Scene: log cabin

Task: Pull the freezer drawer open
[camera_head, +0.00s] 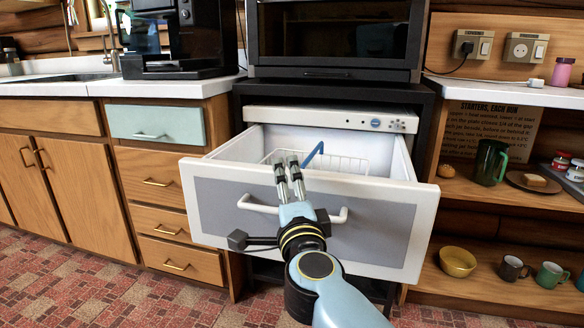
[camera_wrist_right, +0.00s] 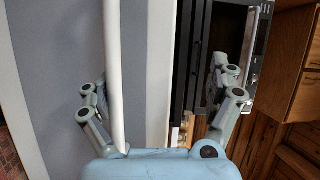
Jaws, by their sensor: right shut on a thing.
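The freezer drawer (camera_head: 365,235) has a white frame and a grey front panel. It stands pulled out from under the white control strip (camera_head: 340,119), its inside showing. Its white bar handle (camera_head: 338,217) runs across the front; the middle is hidden by my right gripper. My right gripper (camera_head: 288,172) is at the handle, its fingers pointing up toward the drawer's top edge. In the right wrist view the handle (camera_wrist_right: 114,75) lies beside one finger. The gripper is shut on it, though the exact contact is unclear. My left gripper is out of view.
A white wire basket (camera_head: 345,163) with a blue item (camera_head: 313,154) is in the drawer. Wooden cabinets (camera_head: 80,185) stand left; a pale green drawer (camera_head: 157,123) is shut. Open shelves at right hold a dark green jug (camera_head: 489,162) and a yellow bowl (camera_head: 458,262). The tiled floor (camera_head: 75,280) at left is clear.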

